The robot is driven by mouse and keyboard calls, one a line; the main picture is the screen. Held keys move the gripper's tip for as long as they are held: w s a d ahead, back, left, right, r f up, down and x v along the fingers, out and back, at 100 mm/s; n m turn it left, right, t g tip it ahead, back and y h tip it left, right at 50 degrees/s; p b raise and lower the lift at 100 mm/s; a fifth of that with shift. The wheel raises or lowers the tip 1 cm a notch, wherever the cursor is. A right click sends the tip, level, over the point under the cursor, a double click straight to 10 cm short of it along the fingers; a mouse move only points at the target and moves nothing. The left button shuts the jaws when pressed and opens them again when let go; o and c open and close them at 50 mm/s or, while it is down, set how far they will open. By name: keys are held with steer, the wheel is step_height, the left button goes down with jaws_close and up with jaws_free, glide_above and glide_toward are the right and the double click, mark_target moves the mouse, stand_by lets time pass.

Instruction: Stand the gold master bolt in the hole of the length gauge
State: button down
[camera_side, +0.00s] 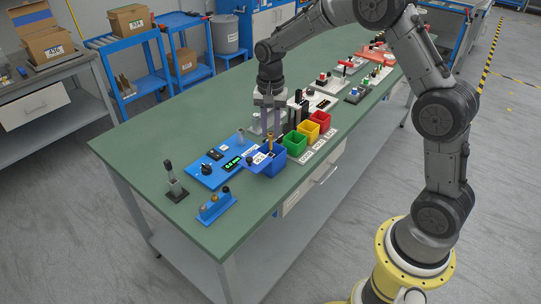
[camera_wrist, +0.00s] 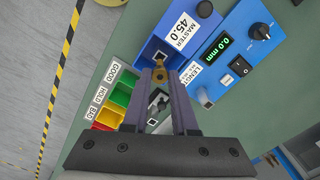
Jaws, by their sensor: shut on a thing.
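The gold master bolt (camera_wrist: 159,73) is pinched between the fingertips of my gripper (camera_wrist: 160,66) in the wrist view. In the side view the bolt (camera_side: 270,143) hangs roughly upright below my gripper (camera_side: 270,128), above or just inside the open blue bin (camera_side: 270,167). The wrist view shows a "MASTER 45.0" label (camera_wrist: 182,30) on that bin. The length gauge (camera_side: 208,176) is a blue panel left of the bin, with a knob, a switch and a display reading 0.0 mm; its display (camera_wrist: 223,45) also shows in the wrist view. I cannot make out the gauge's hole.
Green (camera_side: 296,143), yellow (camera_side: 308,130) and red (camera_side: 321,120) bins stand right of the blue bin. A black stand (camera_side: 174,184) and a small blue block (camera_side: 216,208) are near the left end of the green bench (camera_side: 150,130). The bench behind the gauge is clear.

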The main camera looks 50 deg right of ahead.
steer(key=shift+s+r, duration=0.2)
steer(key=w+d+r, duration=0.1)
steer(key=w+r, duration=0.6)
steer(key=w, duration=0.2)
steer(key=w+d+f, duration=0.1)
steer(key=w+f, duration=0.4)
steer(key=f, duration=0.2)
steer(key=shift+f, duration=1.8)
stand_by(1.6)
steer(key=shift+c, duration=1.1)
jaws_free()
steer(key=shift+r, duration=0.15)
